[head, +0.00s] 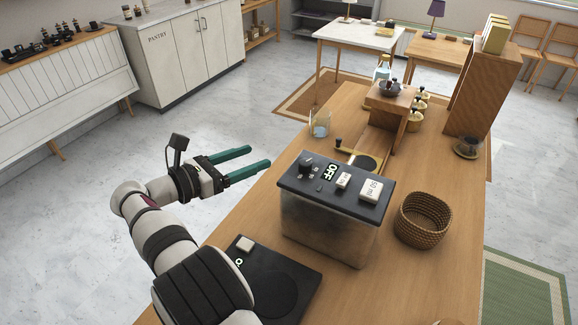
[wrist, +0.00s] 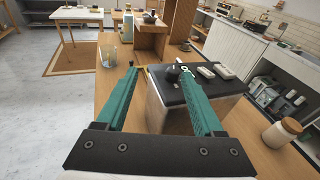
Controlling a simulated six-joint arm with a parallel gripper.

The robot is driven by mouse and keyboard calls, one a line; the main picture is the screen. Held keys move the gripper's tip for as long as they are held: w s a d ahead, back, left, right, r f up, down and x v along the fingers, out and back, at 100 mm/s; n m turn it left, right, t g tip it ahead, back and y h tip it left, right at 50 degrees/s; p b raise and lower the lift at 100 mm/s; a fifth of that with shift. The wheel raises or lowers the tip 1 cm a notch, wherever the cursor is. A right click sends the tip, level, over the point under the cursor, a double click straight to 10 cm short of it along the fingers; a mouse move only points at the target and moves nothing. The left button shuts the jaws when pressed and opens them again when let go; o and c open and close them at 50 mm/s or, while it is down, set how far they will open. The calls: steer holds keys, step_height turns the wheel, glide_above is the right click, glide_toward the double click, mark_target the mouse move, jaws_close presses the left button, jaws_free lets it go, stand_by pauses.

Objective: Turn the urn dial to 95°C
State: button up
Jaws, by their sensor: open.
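The urn (head: 330,225) is a box with a dark top on the wooden counter. Its black dial (head: 306,163) stands at the top's left end, with small marks around it that are too small to read. Beside it a display (head: 332,172) reads OFF. My gripper (head: 260,156) is open and empty, left of the urn and apart from it, with teal fingers pointing toward the counter. In the wrist view the dial (wrist: 172,75) appears ahead, near the right fingertip, and the right finger covers part of the urn.
Two pale buttons (head: 371,190) sit on the urn's top. A black scale-like plate (head: 275,280) lies in front, partly behind my arm. A wicker basket (head: 422,220) stands right of the urn. A glass (head: 320,122) and a wooden stand (head: 392,100) are behind it.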

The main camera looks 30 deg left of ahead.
mark_target(305, 162)
steer(key=s+d+n+g+y, duration=0.1)
steer(key=s+d+g+y, duration=0.15)
steer(key=d, duration=0.25)
steer(key=shift+t, duration=0.35)
steer(key=x, duration=1.5)
steer(key=shift+s+a+f, duration=0.1)
steer(key=shift+a+f, duration=0.05)
steer(key=shift+f, duration=0.1)
jaws_close()
